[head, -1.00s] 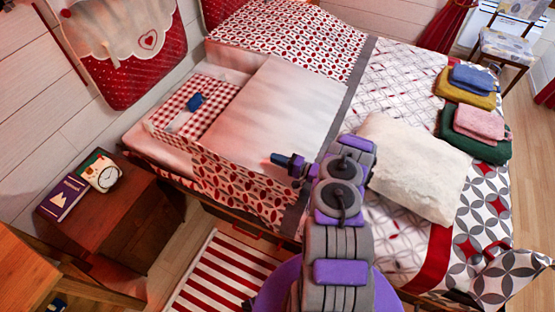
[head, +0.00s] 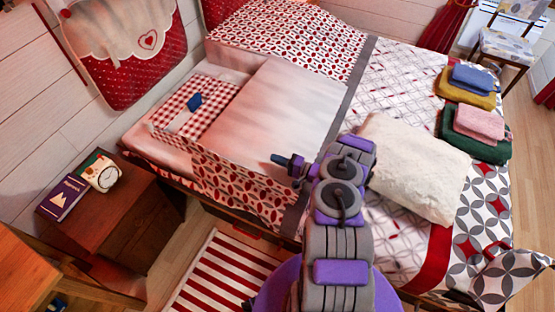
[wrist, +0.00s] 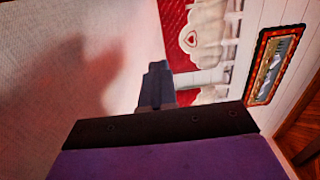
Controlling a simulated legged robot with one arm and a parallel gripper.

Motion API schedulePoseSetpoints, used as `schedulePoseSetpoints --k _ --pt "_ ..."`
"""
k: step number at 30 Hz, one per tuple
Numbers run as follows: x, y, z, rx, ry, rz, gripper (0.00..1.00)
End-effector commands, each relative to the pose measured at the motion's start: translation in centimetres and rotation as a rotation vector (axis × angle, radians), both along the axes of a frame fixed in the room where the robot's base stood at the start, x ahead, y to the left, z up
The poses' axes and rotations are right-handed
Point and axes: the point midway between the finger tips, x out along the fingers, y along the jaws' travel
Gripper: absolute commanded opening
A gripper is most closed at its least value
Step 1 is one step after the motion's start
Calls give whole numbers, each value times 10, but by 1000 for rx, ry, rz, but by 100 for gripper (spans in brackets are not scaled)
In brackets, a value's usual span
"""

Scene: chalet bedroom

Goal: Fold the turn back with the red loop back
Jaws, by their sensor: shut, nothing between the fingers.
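The bed's turn back appears as a plain white-pink panel (head: 285,100) lying over the red-patterned cover (head: 240,190) on the near side of the bed.
A red-checked cloth (head: 218,84) with a small blue item (head: 195,101) lies left of the panel. A fluffy white pillow (head: 415,165) lies right of my arm, folded towels (head: 480,120) beyond. A nightstand (head: 115,215) with book and clock stands left.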

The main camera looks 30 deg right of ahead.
Motion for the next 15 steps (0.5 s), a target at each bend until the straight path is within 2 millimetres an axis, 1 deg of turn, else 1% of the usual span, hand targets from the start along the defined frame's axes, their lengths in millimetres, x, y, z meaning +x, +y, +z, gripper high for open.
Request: schedulePoseSetpoints --k 10,15 --pt "0 0 0 0 0 0 0" --pt "0 0 0 0 0 0 16"
